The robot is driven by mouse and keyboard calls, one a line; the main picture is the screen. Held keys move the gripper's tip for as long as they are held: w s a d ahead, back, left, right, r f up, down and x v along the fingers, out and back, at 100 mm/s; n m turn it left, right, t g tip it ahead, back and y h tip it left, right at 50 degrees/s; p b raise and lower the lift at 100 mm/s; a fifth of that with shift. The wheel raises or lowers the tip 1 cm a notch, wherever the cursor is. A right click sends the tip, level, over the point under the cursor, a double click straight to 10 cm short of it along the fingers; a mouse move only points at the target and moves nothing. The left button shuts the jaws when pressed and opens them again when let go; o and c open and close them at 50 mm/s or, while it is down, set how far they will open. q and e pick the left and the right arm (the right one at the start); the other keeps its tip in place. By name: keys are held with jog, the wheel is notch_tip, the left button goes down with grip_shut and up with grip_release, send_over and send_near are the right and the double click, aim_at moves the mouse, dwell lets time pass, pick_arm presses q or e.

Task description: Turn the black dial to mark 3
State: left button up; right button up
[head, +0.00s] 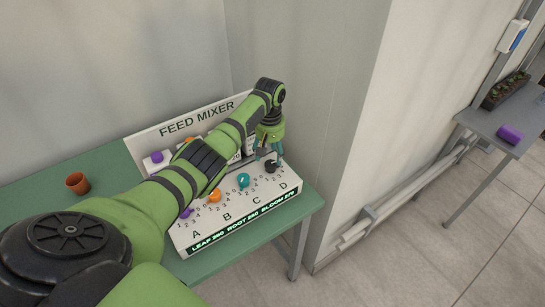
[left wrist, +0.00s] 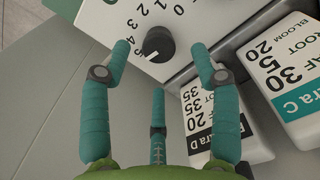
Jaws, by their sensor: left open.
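The black dial (head: 271,166) is at the right end of the white feed mixer panel (head: 180,237), above the letter D. In the left wrist view the dial (left wrist: 158,44) is round, with a small white mark on its lower-left side, seemingly near the 5. Numbers 0 to 5 curve around it; the 3 is at its upper left. My left gripper (head: 268,152) is open over the dial. In the left wrist view its teal fingertips (left wrist: 160,50) are on either side of the dial, apart from it, with a third finger below. My right gripper is not in view.
A teal dial (head: 243,180), an orange dial (head: 214,195) and a purple dial (head: 186,212) sit left along the panel. White labelled bottles (left wrist: 290,75) stand close behind the black dial. A terracotta pot (head: 77,183) stands on the green table (head: 40,200). A wall is close on the right.

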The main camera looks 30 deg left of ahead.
aim_at(271, 163)
pick_arm(q)
notch_tip(271, 163, down, 4)
jog(key=shift+r, duration=0.2)
jog(key=shift+w+f, duration=0.1)
jog(key=shift+f, duration=0.15)
jog(key=c, duration=1.1)
jog(key=shift+c, duration=0.2)
jog(key=m, duration=0.5)
jog(key=shift+m, duration=0.4)
jog(key=m, duration=0.3)
jog(key=shift+m, duration=1.9)
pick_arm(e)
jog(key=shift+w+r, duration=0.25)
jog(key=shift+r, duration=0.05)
